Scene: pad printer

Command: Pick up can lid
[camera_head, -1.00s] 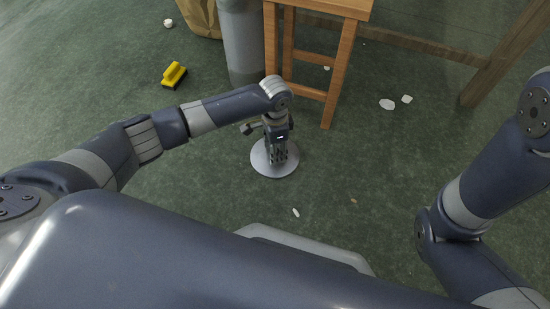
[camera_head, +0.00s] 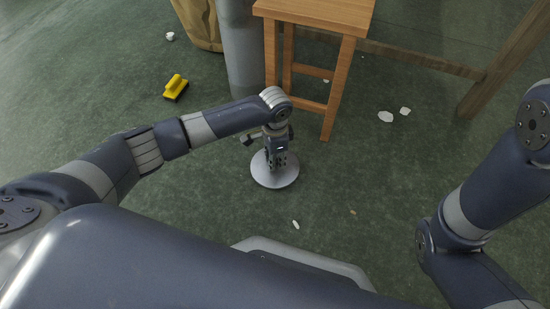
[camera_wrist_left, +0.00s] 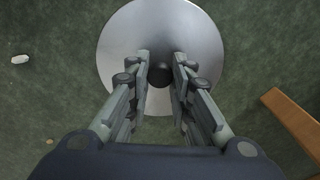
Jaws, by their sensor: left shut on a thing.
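The can lid (camera_head: 263,178) is a round grey metal disc at the middle of the head view, below my left gripper (camera_head: 278,165). In the left wrist view the lid (camera_wrist_left: 120,40) fills the upper middle, with a dark round knob (camera_wrist_left: 158,74) at its centre. The left gripper's fingers (camera_wrist_left: 160,75) stand on both sides of the knob and are shut on it. Whether the lid touches the floor is hard to tell. My right arm shows at the right of the head view, but its gripper is out of view.
A wooden stool (camera_head: 318,14) stands just behind the lid, next to a grey cylinder (camera_head: 241,50). A yellow brush-like object (camera_head: 176,87) lies at the left. White scraps (camera_head: 386,117) lie on the green floor. The floor right of the lid is mostly clear.

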